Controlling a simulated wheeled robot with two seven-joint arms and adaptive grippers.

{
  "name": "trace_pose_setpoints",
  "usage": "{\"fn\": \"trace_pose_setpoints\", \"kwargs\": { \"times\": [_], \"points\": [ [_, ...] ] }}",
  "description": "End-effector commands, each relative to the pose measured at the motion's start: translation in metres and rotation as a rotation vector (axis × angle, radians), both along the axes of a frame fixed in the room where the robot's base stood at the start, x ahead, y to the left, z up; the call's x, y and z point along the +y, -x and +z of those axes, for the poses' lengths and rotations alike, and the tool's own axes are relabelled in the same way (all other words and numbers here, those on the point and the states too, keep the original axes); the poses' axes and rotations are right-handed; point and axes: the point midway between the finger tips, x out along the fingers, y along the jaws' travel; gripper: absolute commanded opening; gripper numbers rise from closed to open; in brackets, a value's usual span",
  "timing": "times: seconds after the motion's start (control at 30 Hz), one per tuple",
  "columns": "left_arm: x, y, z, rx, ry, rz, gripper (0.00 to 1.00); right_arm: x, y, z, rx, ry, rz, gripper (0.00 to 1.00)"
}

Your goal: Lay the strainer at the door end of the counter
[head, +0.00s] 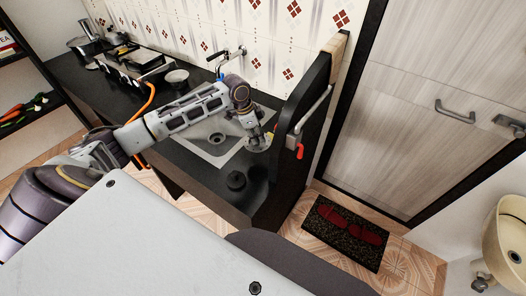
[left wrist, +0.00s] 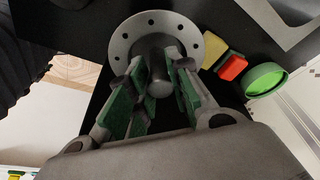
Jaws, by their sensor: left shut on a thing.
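The strainer is a grey disc with holes around its rim and a knob in the middle. In the left wrist view the strainer (left wrist: 123,45) is between the green-padded fingers of my left gripper (left wrist: 155,88), which is shut on its knob. In the head view my left gripper (head: 262,136) holds the strainer (head: 257,146) near the right edge of the sink (head: 213,141), on the door side. The black counter (head: 213,187) runs along the tiled wall to a tall black end panel (head: 300,110). I cannot tell whether the strainer touches the counter. My right gripper is not in view.
A yellow-and-red sponge (left wrist: 230,65) and a round green dish (left wrist: 265,78) lie close beside the strainer. The faucet (head: 226,54) is behind the sink. The stove (head: 135,66) is far left; the door (head: 440,80) is right.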

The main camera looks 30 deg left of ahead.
Motion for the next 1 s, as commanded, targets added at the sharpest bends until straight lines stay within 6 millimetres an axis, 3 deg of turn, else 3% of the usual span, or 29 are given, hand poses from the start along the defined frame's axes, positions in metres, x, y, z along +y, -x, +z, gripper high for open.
{"fn": "trace_pose_setpoints", "kwargs": {
  "times": [0.43,1.0],
  "points": [
    [0.0,0.001,-0.053,0.002,0.0,0.001,0.0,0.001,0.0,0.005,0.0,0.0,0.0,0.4],
    [0.0,0.001,-0.066,0.001,0.001,0.0,0.0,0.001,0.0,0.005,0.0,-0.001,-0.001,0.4]
  ]
}}
